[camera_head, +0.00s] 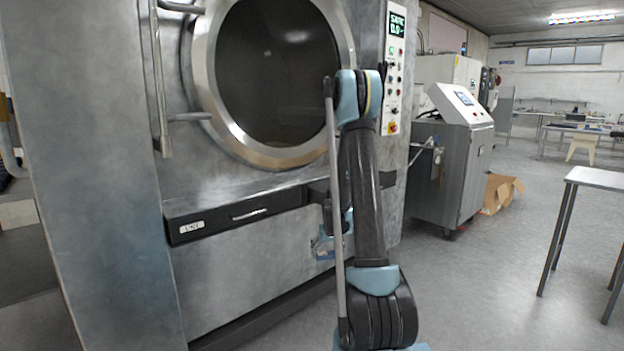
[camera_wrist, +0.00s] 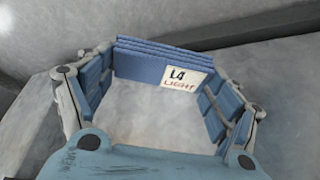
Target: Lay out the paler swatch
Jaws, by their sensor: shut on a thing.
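A blue folded swatch (camera_wrist: 145,66) shows in the wrist view as several stacked layers. A white label on its right end reads "L4 LIGHT", as far as I can make out. My gripper (camera_wrist: 167,77) is shut on this swatch, with its two fingers at the swatch's left and right ends. In the head view my arm mostly hides the gripper, and only blue parts show low in front of the washer. I see no second swatch in either view to compare its shade.
The large washer (camera_head: 240,255) has a round glass door (camera_head: 272,70). A dark drawer (camera_head: 235,213) with a small label and handle sits below it. A control cabinet (camera_head: 445,165) stands behind to the right. A metal table (camera_head: 600,179) is at the right edge, with open floor between.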

